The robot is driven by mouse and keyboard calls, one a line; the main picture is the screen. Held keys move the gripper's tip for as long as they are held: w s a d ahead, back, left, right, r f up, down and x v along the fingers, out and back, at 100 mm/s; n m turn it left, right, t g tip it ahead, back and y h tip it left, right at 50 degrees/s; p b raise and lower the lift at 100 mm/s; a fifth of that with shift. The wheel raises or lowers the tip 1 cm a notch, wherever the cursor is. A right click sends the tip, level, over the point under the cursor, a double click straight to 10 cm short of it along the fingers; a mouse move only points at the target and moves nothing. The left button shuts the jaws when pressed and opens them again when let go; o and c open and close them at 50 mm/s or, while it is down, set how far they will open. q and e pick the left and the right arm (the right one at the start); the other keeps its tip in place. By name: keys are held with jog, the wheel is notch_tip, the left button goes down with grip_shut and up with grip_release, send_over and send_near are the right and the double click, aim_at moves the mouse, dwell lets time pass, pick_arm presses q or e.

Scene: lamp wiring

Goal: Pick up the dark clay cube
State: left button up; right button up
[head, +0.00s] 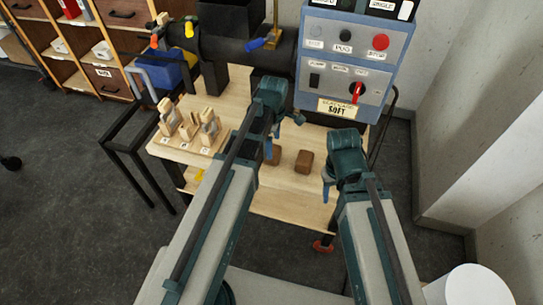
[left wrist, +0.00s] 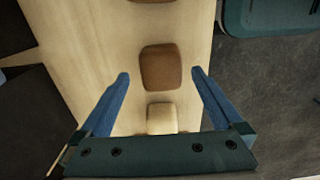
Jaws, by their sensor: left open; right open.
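Two brown clay cubes lie on the wooden bench top. The right one (head: 304,161) looks the darker and stands clear; only its edge (left wrist: 154,1) shows at the top of the left wrist view. The middle brown cube (head: 273,155) is partly hidden by my left arm. In the left wrist view this middle cube (left wrist: 160,67) shows between and just beyond the fingertips. My left gripper (head: 282,133) is open and empty above it; its fingers also show in the wrist view (left wrist: 160,75). My right gripper (head: 328,180) is open, right of the cubes, partly hidden by its wrist.
A pale tan cube (left wrist: 161,118) lies in the same row, hidden in the head view. A wooden rack of blocks (head: 190,128) stands at the bench's left. A blue-grey control box (head: 350,60) stands behind. The front bench edge is close to the cubes.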

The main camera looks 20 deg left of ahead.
pick_arm(q)
jog(key=f+b, duration=0.4)
jog(key=f, duration=0.1)
jog(key=shift+s+a+f+b, duration=0.1)
jog(key=shift+a+b, duration=0.2)
jog(key=shift+b, duration=0.1)
grip_shut()
